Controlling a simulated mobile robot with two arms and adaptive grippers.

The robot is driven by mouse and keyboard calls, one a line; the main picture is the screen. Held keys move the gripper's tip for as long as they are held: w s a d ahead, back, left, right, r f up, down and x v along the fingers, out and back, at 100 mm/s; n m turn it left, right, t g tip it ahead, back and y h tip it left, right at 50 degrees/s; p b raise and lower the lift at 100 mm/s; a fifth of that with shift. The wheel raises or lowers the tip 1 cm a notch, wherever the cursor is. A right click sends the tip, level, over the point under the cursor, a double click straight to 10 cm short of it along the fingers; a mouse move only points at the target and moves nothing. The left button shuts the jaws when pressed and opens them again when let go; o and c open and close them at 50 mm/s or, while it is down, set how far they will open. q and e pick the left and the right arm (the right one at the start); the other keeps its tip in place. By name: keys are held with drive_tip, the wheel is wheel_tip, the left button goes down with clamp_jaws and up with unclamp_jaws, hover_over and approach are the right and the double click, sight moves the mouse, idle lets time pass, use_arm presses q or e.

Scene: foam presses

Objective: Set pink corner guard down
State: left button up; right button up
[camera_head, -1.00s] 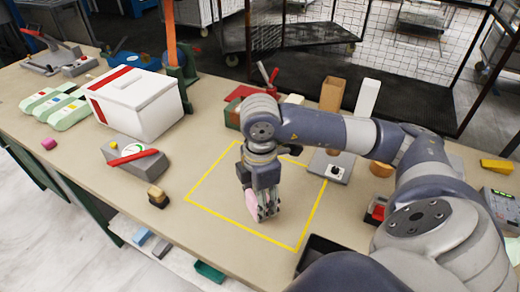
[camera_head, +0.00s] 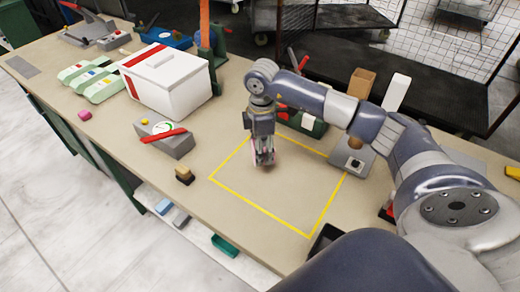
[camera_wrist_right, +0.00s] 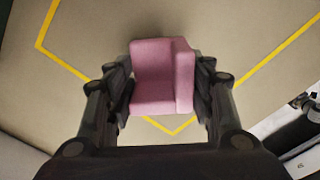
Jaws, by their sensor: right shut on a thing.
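The pink corner guard (camera_wrist_right: 158,78) is an L-shaped foam block, seen in the right wrist view between the two dark fingers of my right gripper (camera_wrist_right: 160,88). The fingers are shut on its two sides. In the head view my right gripper (camera_head: 263,162) points down inside the yellow taped outline (camera_head: 260,213), near its far corner. The fingers mostly hide the guard there. I cannot tell whether the guard touches the table. My left gripper is not in view.
The middle and near part of the outline are bare table. A grey device with a red lever (camera_head: 165,138) and a small dark-and-yellow block (camera_head: 184,175) stand to the left. A white box (camera_head: 168,82) is farther back. A grey switch box (camera_head: 352,160) stands at the right.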

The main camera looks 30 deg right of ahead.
drive_tip(key=shift+w+d, duration=0.15)
drive_tip(key=shift+w, duration=0.6)
wheel_tip(320, 180, down, 3)
drive_tip(key=shift+s+r+p, duration=0.1)
drive_tip(key=shift+r+p, duration=0.05)
drive_tip(key=shift+p, duration=0.7)
drive_tip(key=shift+f, duration=0.5)
drive_tip(key=shift+f, duration=0.15)
drive_tip(key=o, duration=0.9)
drive_tip(key=shift+c, duration=0.2)
